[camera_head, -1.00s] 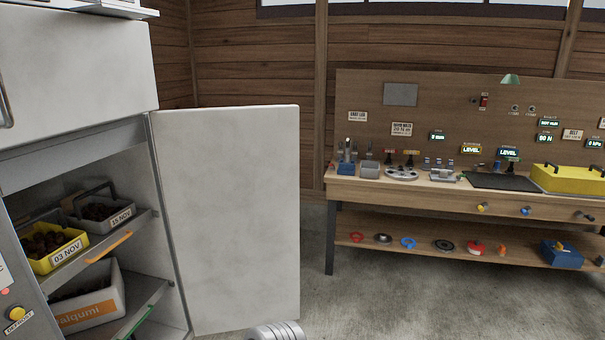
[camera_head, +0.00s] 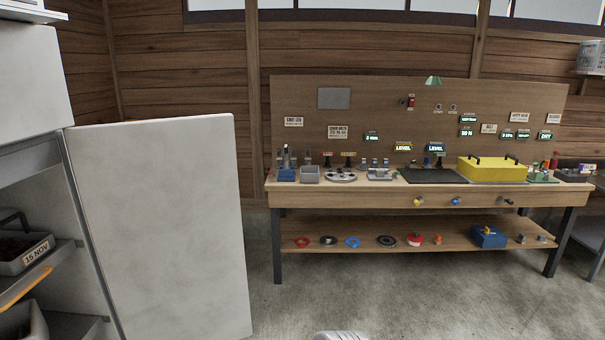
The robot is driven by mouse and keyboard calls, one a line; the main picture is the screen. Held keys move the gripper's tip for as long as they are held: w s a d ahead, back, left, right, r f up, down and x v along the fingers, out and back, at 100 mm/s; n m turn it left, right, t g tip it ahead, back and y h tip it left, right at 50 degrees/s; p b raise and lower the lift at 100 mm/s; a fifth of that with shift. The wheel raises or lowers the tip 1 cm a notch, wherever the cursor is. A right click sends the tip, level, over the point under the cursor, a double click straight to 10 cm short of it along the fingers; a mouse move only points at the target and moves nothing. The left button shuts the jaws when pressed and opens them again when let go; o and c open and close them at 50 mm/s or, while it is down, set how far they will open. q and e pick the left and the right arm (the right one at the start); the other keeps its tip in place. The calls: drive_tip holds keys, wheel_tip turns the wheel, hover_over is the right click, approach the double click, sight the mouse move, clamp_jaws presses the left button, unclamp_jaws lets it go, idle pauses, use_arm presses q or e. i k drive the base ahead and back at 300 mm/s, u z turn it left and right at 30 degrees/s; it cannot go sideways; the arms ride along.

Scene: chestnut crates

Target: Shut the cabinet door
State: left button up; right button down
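The white cabinet door (camera_head: 160,230) stands wide open in the head view, hinged at its left edge on the cabinet (camera_head: 32,85) at the left. The cabinet's open inside shows shelves, with a grey bin labelled 15 NOV (camera_head: 28,252) on one of them. Most of the cabinet is cut off by the left picture edge. A small pale rounded piece at the bottom edge seems to be part of my own arm, but which part I cannot tell. Neither gripper can be made out.
A wooden workbench (camera_head: 345,195) with tools, a yellow box (camera_head: 492,169) and a lower shelf stands along the back wall. Concrete floor (camera_head: 400,295) is clear between the door and the bench. Another table (camera_head: 588,235) stands at the right edge.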

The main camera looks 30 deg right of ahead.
sight(160, 199)
drive_tip(key=z, duration=1.05)
drive_tip(key=i, duration=3.25)
drive_tip(key=u, duration=1.05)
